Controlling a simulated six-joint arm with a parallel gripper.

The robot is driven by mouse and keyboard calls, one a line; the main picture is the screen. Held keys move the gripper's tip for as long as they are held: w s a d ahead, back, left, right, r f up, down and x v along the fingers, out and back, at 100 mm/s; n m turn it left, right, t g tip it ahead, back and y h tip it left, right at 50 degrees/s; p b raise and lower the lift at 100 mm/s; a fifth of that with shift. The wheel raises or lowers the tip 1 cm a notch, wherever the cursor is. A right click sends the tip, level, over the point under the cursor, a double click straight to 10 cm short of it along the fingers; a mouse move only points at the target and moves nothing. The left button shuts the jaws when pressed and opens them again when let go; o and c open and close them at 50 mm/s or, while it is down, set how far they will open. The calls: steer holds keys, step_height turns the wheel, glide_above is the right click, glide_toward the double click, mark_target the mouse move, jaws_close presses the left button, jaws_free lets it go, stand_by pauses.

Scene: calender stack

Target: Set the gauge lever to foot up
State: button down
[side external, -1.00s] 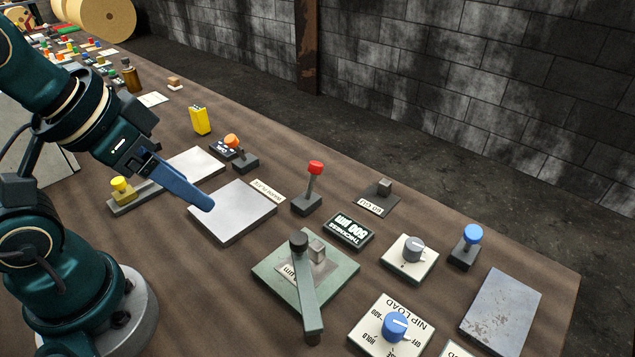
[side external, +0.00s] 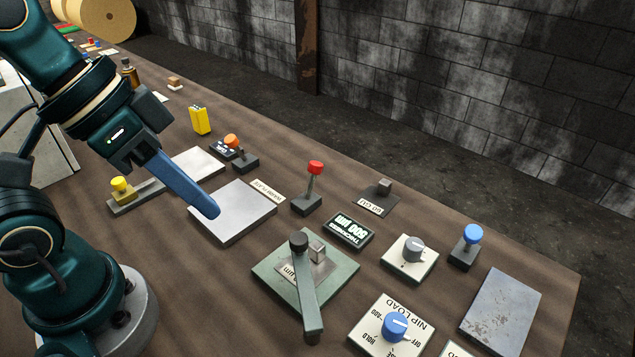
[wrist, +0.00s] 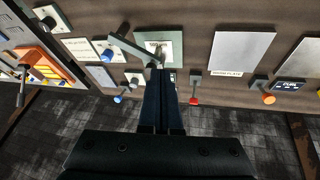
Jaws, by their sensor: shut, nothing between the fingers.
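A green gauge base (side external: 335,285) with a "µm" label carries a grey-green arm (side external: 306,290) with a black pivot cap, lying across it toward the front. A small grey block (side external: 317,250) is beside the cap. A lever with a red knob (side external: 315,168) stands on a dark base behind. I cannot tell which of the two is the gauge lever. My gripper (side external: 212,209) is shut and empty, above the grey plate left of the gauge base. In the wrist view, my gripper (wrist: 157,72) overlaps the view of the gauge base (wrist: 173,38); the red knob (wrist: 193,101) is right of the fingers.
A thickness display (side external: 348,230) reads 500 µm. A grey plate (side external: 233,215) lies left of the gauge base. A blue-knobbed lever (side external: 472,235), a grey dial (side external: 413,247) and a blue NIP LOAD dial (side external: 395,326) are at right. An orange-knobbed lever (side external: 233,141) is behind my gripper.

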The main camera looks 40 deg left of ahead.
steer(key=w+d+r+n+g+h, duration=0.1)
steer(key=w+d+r+g+h, duration=0.1)
steer(key=w+d+h, duration=0.4)
steer(key=w+a+n+t+h, duration=0.35)
steer(key=w+a, duration=0.25)
steer(key=w, duration=0.4)
steer(key=w+a+f+n+t+y, duration=0.1)
steer(key=a+f+n, duration=0.2)
steer(key=a+f, duration=0.1)
steer(key=w+a+f+n+t+y, duration=0.1)
steer(key=w+a+f+n+t, duration=0.1)
steer(key=a+f+n, duration=0.2)
steer(key=w+a+f+n+t+y, duration=0.1)
steer(key=a+f+n+t, duration=0.1)
steer(key=a+f+n, duration=0.1)
steer(key=shift+w+a+f+n+t, duration=0.15)
steer(key=shift+a+f, duration=0.1)
steer(key=shift+a, duration=0.4)
steer(key=shift+w+a+f+n+t, duration=0.1)
steer(key=shift+a+f, duration=0.15)
steer(key=shift+a, duration=0.4)
steer(key=shift+s+a+f+y, duration=0.15)
steer(key=shift+a+f+y, duration=0.05)
steer(key=shift+a+y, duration=0.05)
